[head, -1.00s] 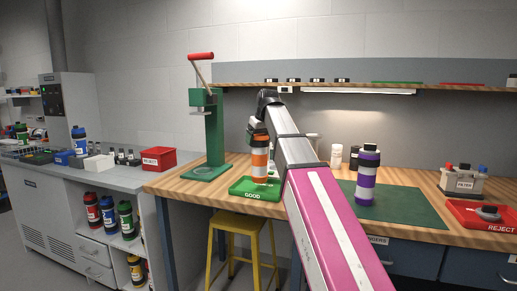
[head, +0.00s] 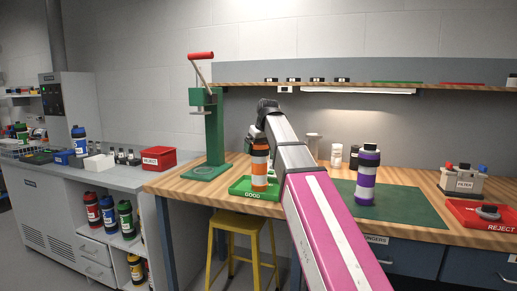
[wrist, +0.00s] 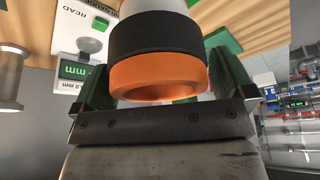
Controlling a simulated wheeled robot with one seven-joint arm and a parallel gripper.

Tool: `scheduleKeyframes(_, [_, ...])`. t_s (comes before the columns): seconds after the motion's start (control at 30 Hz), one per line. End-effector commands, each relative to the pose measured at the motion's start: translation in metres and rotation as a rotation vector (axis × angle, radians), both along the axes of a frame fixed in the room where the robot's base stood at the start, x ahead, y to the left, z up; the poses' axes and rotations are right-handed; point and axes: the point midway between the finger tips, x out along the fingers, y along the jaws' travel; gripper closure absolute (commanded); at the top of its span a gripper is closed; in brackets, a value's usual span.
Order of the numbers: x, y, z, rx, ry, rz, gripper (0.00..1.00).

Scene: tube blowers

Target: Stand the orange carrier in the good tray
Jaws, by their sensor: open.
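The orange carrier (head: 260,172), banded in orange, white and black, stands upright in the green tray marked GOOD (head: 240,190) on the wooden bench. In the wrist view its orange end ring and black band (wrist: 155,75) fill the middle. My gripper (wrist: 165,85) is open, with one green finger on each side of the carrier; whether either finger touches it I cannot tell. In the head view my gripper (head: 260,132) is at the carrier's upper part, and my forearm hides the bench to its right.
A green press (head: 212,140) with a red handle stands behind the tray on the left. A purple-banded carrier (head: 367,178) stands on the green mat (head: 410,208). A red REJECT tray (head: 470,212) lies at far right. A yellow stool (head: 240,225) is below the bench.

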Motion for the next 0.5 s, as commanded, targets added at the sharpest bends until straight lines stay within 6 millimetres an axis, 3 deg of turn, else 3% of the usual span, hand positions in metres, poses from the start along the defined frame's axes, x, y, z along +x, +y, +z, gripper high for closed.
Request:
scheduleKeyframes(0.17, [-0.004, -0.002, 0.014, 0.0, -0.002, 0.0, 0.0])
scheduleKeyframes(0.5, [-0.023, -0.014, 0.07, 0.0, -0.002, 0.0, 0.0])
